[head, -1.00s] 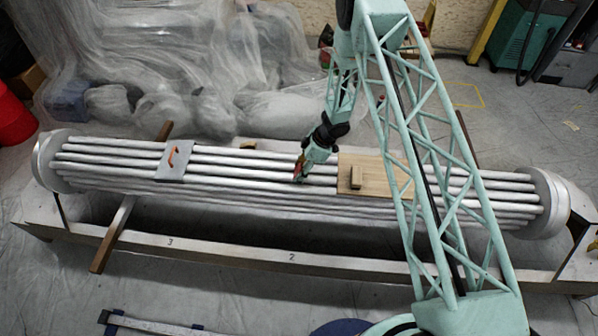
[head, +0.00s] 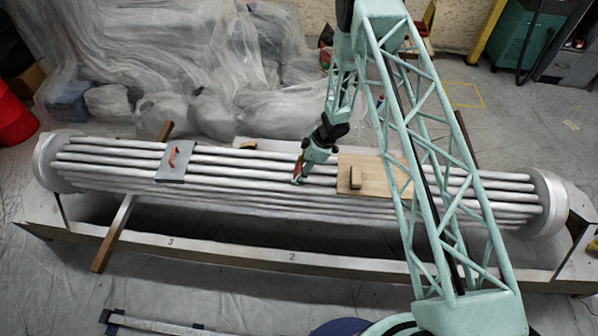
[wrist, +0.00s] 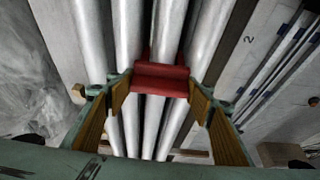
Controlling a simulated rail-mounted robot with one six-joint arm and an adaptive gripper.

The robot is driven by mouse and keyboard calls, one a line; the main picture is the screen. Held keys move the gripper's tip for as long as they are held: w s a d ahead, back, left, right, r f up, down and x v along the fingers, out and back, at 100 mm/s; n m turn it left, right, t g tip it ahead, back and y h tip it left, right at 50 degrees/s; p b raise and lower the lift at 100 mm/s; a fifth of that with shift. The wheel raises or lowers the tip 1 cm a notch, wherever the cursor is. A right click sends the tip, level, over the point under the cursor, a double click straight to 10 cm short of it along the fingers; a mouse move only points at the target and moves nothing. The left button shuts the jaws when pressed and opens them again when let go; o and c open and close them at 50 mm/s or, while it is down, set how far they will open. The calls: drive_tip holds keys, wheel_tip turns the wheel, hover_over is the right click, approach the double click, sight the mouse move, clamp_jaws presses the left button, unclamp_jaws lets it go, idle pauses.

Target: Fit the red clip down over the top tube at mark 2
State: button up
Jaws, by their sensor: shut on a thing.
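My gripper (head: 298,179) is at the middle of the tube bundle, just left of the wooden board. It is shut on the red clip (wrist: 162,80), held crosswise between its two tan-padded fingers. In the head view only a small bit of red (head: 296,181) shows at the fingertips. In the wrist view the clip lies across one pale tube (wrist: 173,30), with other tubes on both sides. I cannot tell whether the clip touches the tube or is seated on it. The mark 2 (head: 292,256) is on the front rail, almost straight below the gripper; it also shows in the wrist view (wrist: 249,40).
A wooden board with a block (head: 375,176) lies on the tubes just right of my gripper. A grey plate with an orange handle (head: 172,168) lies on them further left. Round end plates (head: 550,204) close the bundle. Tubes between plate and gripper are clear.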

drive_tip(key=o, duration=1)
drive_tip(key=shift+c, duration=0.2)
drive_tip(key=shift+r, duration=0.1)
drive_tip(key=v, duration=1.1)
drive_tip(key=shift+d+r, duration=0.25)
drive_tip(key=shift+r, duration=0.1)
